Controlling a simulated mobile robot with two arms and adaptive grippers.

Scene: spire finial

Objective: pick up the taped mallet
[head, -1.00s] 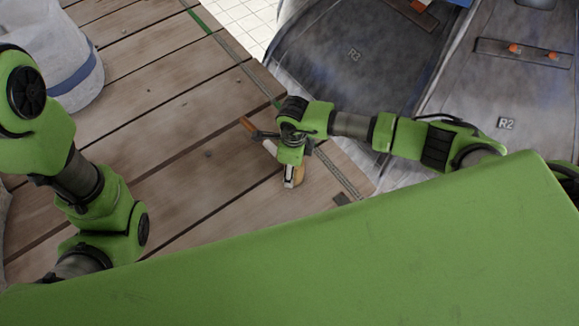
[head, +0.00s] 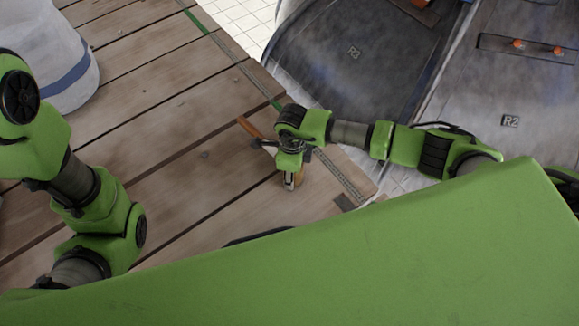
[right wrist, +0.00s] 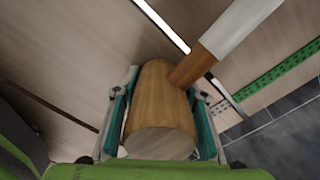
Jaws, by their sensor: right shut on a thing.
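The taped mallet shows in the right wrist view, with a wooden barrel-shaped head (right wrist: 158,105) and a handle with a white taped section (right wrist: 240,22). My right gripper is shut on the mallet head, with a teal-padded finger on each side in the right wrist view (right wrist: 160,112). I cannot tell whether the mallet touches the planks. My left arm is at the left; its gripper is out of view.
The plank deck (head: 150,130) is mostly clear. A white bucket-like container with a blue band (head: 55,65) stands at the upper left. A green strip (head: 200,22) runs along the deck's right edge. Grey panels marked R3 (head: 370,60) and R2 (head: 500,90) lie beyond it.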

